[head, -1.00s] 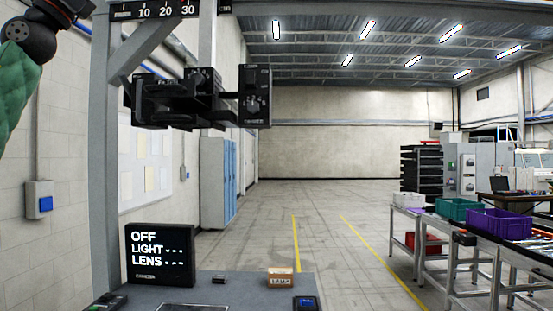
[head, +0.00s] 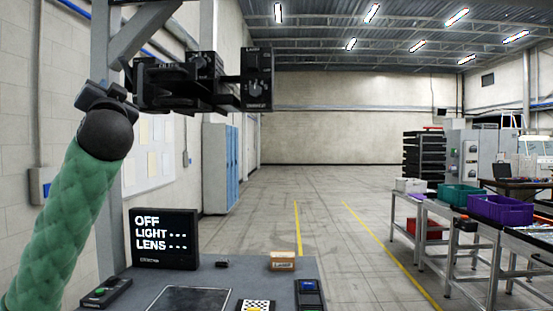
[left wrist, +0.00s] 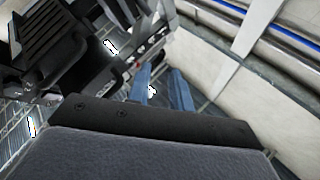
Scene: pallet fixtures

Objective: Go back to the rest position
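My left arm, in a green sleeve, comes in from the lower left of the head view. Its dark left gripper (head: 108,97) is at the upper left, overlapping the upright post and just left of the black camera rig (head: 195,85). I cannot tell whether it touches the rig or whether its fingers are apart. No held object is visible. The left wrist view shows a grey padded surface with a black edge close up, and black rig parts (left wrist: 75,50) at upper left. My right gripper is not in view.
A grey workbench (head: 228,276) below carries a black display (head: 165,239) reading OFF, LIGHT, LENS, a small tan block (head: 282,261) and button boxes. A grey post (head: 104,190) carries the rig. At right, a bench holds a purple bin (head: 500,208) and a green bin (head: 460,197). The middle floor is clear.

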